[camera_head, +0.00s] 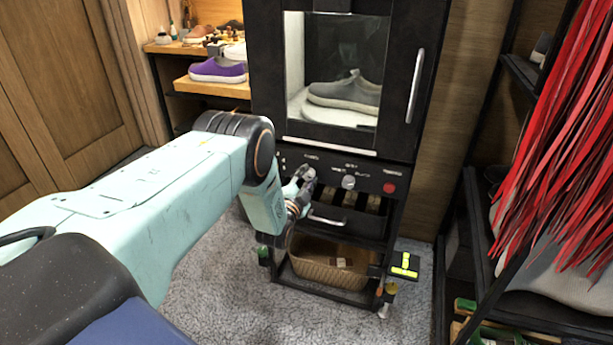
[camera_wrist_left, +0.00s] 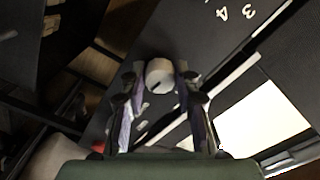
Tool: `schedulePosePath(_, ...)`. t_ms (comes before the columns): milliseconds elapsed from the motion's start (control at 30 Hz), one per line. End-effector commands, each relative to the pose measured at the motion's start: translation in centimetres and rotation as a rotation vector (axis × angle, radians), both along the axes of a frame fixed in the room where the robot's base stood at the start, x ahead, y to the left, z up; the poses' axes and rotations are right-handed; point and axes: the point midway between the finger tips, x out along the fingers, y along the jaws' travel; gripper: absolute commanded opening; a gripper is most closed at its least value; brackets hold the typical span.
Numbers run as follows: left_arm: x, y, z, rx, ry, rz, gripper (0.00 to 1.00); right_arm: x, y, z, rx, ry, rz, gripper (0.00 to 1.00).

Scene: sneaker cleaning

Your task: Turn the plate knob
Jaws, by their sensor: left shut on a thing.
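My left gripper (camera_head: 301,188) is at the left knob on the black control panel of the cabinet. In the left wrist view a light grey round knob (camera_wrist_left: 159,73) with a dark pointer mark sits between the two fingertips (camera_wrist_left: 160,92). The gripper is shut on this knob. In the head view the knob (camera_head: 308,172) is partly hidden by the fingers. A second silver knob (camera_head: 348,182) and a red button (camera_head: 389,188) are to its right. The panel labels are too small to read in the head view. My right gripper is not in view.
Above the panel, a grey shoe (camera_head: 345,95) stands behind the glass door with a vertical handle (camera_head: 415,86). Below are a drawer handle (camera_head: 327,220) and a basket (camera_head: 325,262). Red strips (camera_head: 560,150) hang at right. A purple shoe (camera_head: 217,71) sits on a left shelf.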

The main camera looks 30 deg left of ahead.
Motion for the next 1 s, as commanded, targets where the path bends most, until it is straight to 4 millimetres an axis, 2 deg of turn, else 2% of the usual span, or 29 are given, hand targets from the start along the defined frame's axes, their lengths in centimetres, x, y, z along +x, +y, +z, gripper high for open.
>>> schedulePosePath(1000,0.0,0.0,0.2,0.936,0.226,-0.002,0.00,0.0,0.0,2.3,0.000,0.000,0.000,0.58)
